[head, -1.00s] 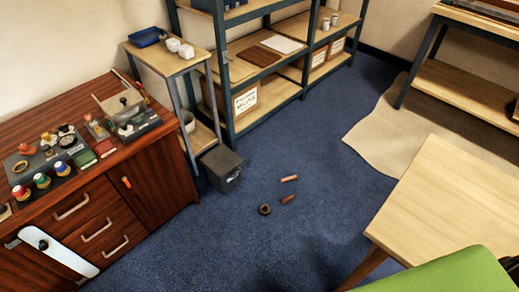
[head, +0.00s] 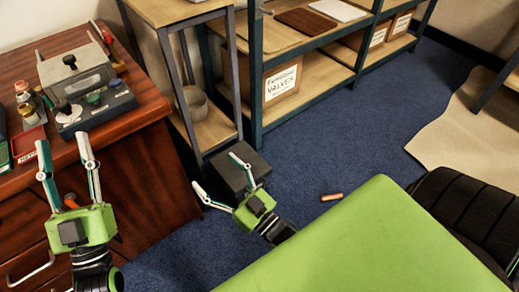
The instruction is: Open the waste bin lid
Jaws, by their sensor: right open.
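The waste bin (head: 229,174) is a small dark grey box on the blue carpet beside the leg of the wooden side table. Its top looks shut, with no gap visible at the lid. My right gripper (head: 215,171) is open, with its spread fingers in front of and over the bin in the picture. I cannot tell whether a finger touches it. My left gripper (head: 63,143) is open and empty, in front of the red-brown cabinet. The lower part of the bin is partly hidden by my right gripper.
The side table (head: 178,12) and the shelf rack with blue-grey posts (head: 254,75) stand close behind the bin. The wooden cabinet (head: 150,165) is to its left. A copper piece (head: 331,197) lies on the carpet at right.

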